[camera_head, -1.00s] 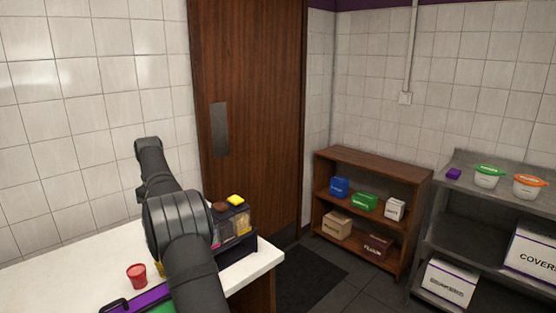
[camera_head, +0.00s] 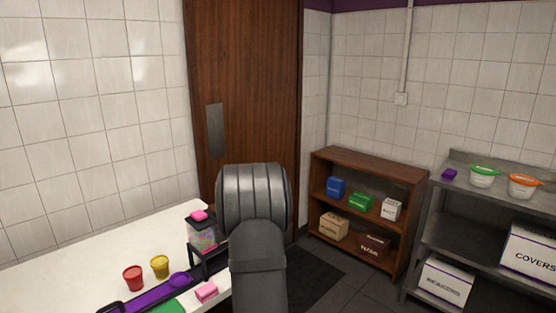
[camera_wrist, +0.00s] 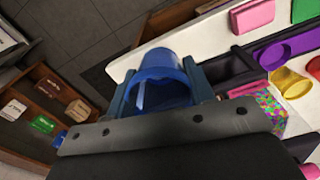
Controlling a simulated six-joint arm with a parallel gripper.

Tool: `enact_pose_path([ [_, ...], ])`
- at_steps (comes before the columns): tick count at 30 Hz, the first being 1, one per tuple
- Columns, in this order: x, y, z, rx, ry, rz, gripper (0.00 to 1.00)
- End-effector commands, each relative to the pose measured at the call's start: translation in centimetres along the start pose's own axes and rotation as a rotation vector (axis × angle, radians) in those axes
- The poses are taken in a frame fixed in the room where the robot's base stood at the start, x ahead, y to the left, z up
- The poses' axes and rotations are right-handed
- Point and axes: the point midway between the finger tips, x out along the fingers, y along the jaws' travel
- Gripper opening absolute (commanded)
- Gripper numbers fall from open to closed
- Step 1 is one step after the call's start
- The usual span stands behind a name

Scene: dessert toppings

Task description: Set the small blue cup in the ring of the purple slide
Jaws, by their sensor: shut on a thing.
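My gripper (camera_wrist: 160,95) is shut on the small blue cup (camera_wrist: 163,68) in the wrist view. The cup sits between the two fingers, and the floor and counter edge show beyond it. The purple slide (camera_head: 150,297) lies on the white counter at the lower left of the head view. Its ring (camera_head: 180,280) is at the slide's right end and looks empty. The slide also shows at the right of the wrist view (camera_wrist: 290,47), apart from the cup. In the head view my arm hides the gripper and the cup.
A red cup (camera_head: 133,278) and a yellow cup (camera_head: 160,266) stand behind the slide. A pink block (camera_head: 206,292) lies beside it. A dark rack with a clear sprinkle container (camera_head: 203,236) stands right of the cups. Shelves (camera_head: 366,165) stand beyond the counter.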

Motion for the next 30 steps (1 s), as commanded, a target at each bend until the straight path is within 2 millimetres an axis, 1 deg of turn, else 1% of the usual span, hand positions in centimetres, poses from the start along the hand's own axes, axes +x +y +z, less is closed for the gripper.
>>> enact_pose_path([
  [1, 2.1, 0.3, 1.4, 0.045, -0.007, -0.003, 0.27],
  [2, 3.3, 0.4, 2.1, 0.076, -0.007, -0.003, 0.27],
  [3, 5.0, 0.5, 3.1, 0.116, -0.008, -0.003, 0.27],
  [5, 7.3, 0.7, 4.8, 0.177, -0.008, -0.003, 0.27],
  [6, 8.9, 0.7, 5.9, 0.220, -0.008, -0.003, 0.27],
  [8, 11.2, 0.7, 7.7, 0.282, -0.008, -0.003, 0.27],
  [9, 12.6, 0.7, 8.9, 0.323, -0.008, -0.003, 0.27],
  [12, 15.6, 0.4, 11.7, 0.416, -0.008, -0.003, 0.27],
  [15, 17.8, 0.1, 13.9, 0.491, -0.005, -0.002, 0.27],
  [18, 19.2, -0.3, 15.5, 0.541, -0.004, -0.001, 0.27],
  [21, 19.9, -0.4, 16.3, 0.568, -0.001, 0.000, 0.27],
  [30, 20.1, -0.3, 16.6, 0.578, 0.000, 0.000, 0.27],
])
